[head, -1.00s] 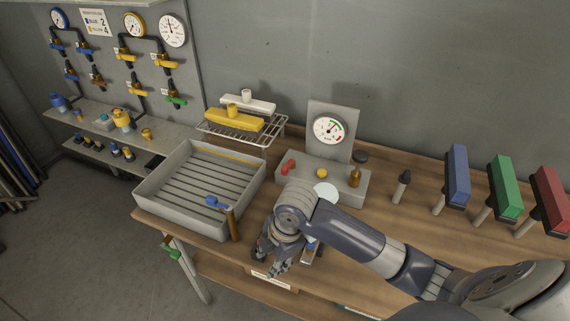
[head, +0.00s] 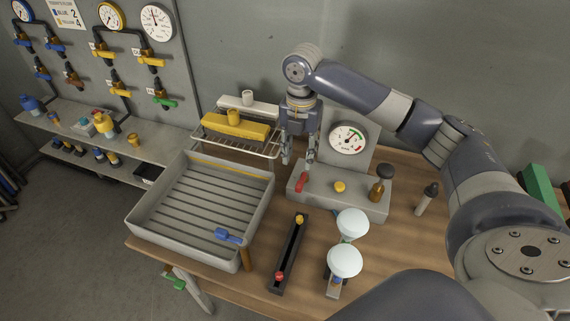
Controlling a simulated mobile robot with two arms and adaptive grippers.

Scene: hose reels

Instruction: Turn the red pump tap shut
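The red pump tap (head: 302,182) is a small red handle at the left end of the grey pump box (head: 340,199) on the wooden bench. A round gauge (head: 347,139) stands on a plate behind it. My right gripper (head: 298,162) points down just above the red tap, fingers apart with nothing between them. Whether a fingertip touches the tap, I cannot tell. My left gripper is out of view.
A yellow knob (head: 340,187) and a brown bottle-like part (head: 377,190) sit on the same box. A wire rack (head: 239,144) stands behind left, a grey tray (head: 135,223) at left. A dark slotted strip (head: 288,252) and two pale domes (head: 345,261) are in front.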

